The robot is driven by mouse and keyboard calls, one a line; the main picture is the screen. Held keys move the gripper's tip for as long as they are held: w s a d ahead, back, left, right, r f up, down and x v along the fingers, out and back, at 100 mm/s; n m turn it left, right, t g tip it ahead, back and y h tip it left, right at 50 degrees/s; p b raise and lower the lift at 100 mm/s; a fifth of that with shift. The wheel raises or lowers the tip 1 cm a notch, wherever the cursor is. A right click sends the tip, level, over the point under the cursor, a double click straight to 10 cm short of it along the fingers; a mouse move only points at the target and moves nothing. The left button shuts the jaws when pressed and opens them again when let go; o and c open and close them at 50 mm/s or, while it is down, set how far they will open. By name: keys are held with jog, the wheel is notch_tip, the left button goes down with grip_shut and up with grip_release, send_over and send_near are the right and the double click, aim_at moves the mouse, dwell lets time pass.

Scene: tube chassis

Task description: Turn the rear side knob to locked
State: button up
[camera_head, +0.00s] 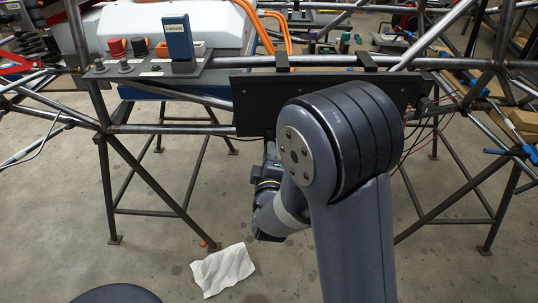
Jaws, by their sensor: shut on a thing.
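A black side panel (300,88) is mounted on the tube chassis, in front of my arm. My gripper (271,150) is up against the lower part of this panel, mostly hidden behind my forearm and large joint. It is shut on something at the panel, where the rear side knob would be. The knob itself is hidden, so its angle and any locked marking cannot be read.
Steel tubes (150,129) and stand legs (150,185) surround my arm. A white cloth (222,269) lies on the open floor.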

jog(key=o, duration=1)
jog(key=shift+c, duration=0.2)
jog(key=s+p, duration=0.1)
jog(key=s, duration=0.9)
jog(key=shift+s, duration=0.4)
jog(key=shift+d, duration=0.1)
jog(key=w+b, duration=0.1)
jog(key=w, duration=1)
jog(key=shift+s, duration=0.1)
